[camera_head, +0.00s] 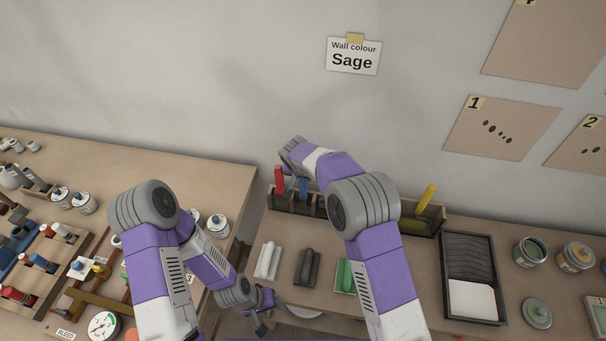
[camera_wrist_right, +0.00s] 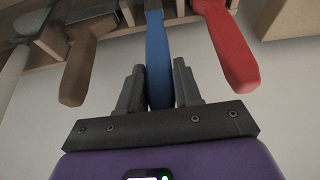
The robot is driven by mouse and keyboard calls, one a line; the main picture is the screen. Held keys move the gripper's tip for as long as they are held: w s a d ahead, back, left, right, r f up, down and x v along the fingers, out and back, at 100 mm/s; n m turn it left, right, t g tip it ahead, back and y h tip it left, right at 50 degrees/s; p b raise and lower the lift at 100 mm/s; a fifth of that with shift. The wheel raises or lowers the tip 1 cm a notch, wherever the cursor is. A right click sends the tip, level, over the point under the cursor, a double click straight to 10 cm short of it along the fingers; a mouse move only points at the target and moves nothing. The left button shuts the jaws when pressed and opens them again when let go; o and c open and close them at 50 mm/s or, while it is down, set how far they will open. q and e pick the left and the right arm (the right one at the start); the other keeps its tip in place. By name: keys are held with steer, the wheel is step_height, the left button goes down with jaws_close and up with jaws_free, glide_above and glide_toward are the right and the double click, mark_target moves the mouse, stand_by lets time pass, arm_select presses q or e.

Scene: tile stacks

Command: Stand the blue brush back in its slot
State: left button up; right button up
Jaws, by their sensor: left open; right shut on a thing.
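The blue brush (camera_wrist_right: 158,50) is between the fingers of my right gripper (camera_wrist_right: 159,68), which is shut on its handle. In the wrist view its far end reaches the wooden rack (camera_wrist_right: 106,24); I cannot tell how deep it sits in a slot. In the head view the blue brush (camera_head: 303,188) shows upright at the rack (camera_head: 291,205), beside the red brush (camera_head: 279,180); my right wrist hides the fingers there. My left gripper (camera_head: 264,311) is open and empty, low by the bench's front edge.
The red brush handle (camera_wrist_right: 227,48) and a brown handle (camera_wrist_right: 77,68) flank the blue one closely. A yellow-handled tool (camera_head: 427,197) stands at the rack's right end. A roller tray (camera_head: 470,262) and paint tins (camera_head: 529,252) lie to the right.

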steer(key=shift+f+b, duration=0.7)
steer(key=shift+f, duration=0.05)
stand_by(0.5)
steer(key=o, duration=1.1)
steer(key=v, duration=0.7)
steer(key=shift+s+r+p, duration=0.15)
steer(key=shift+r+p, duration=0.15)
steer(key=shift+p, duration=0.05)
